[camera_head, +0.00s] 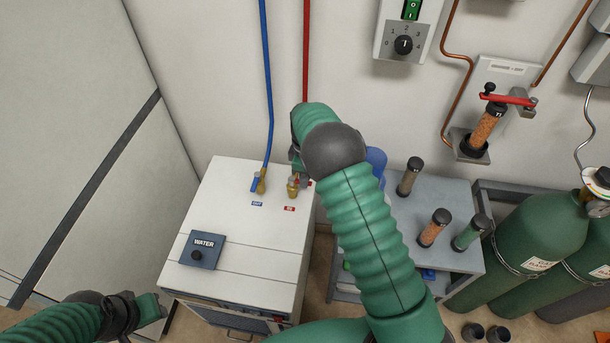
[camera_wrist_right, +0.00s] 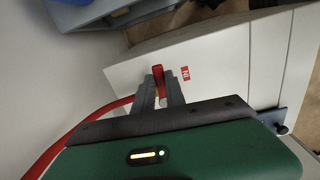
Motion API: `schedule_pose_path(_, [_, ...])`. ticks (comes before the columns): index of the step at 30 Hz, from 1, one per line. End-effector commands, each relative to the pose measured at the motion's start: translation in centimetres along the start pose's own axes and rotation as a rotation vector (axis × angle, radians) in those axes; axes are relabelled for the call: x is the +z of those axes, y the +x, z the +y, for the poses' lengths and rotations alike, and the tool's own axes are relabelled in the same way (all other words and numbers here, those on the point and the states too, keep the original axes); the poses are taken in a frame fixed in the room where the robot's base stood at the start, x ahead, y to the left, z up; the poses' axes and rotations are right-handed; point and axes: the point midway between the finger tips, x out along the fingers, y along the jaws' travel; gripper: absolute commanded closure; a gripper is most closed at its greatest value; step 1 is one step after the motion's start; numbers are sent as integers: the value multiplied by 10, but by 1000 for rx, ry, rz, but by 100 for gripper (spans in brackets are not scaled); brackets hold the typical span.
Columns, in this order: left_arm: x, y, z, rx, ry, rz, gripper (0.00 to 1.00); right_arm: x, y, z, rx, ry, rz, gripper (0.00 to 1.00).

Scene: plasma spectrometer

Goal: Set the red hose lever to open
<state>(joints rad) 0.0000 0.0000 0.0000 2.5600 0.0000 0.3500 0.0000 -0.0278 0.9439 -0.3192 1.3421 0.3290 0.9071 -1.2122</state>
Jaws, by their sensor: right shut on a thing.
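The white water unit (camera_head: 237,220) stands against the wall, with a red hose (camera_head: 306,55) coming down to a brass valve (camera_head: 293,186) on its top. In the right wrist view the red lever (camera_wrist_right: 158,76) sits between the fingertips of my right gripper (camera_wrist_right: 160,88), which is shut on it, beside a red label (camera_wrist_right: 185,73). In the head view my right gripper (camera_head: 295,160) is over the valve, largely hidden by my own arm, and the lever's angle is hard to see. My left gripper (camera_head: 150,312) is low at the left, away from the unit; its jaws are unclear.
A blue hose (camera_head: 266,80) with a blue lever (camera_head: 256,183) is just left of the red one. A grey cart (camera_head: 462,215) with several sample tubes and green gas cylinders (camera_head: 535,235) stand to the right.

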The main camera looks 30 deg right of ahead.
Motion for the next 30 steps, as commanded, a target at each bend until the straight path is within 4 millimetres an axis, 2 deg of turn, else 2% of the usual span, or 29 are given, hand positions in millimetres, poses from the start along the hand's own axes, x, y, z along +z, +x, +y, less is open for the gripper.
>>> schedule_pose_path(15, [-9,-38,0,0,0,0,64,-6,-4,-20,-3,429,0,100])
schedule_pose_path(30, [-15,-63,0,0,0,0,64,-19,-2,-36,-2,902,0,100])
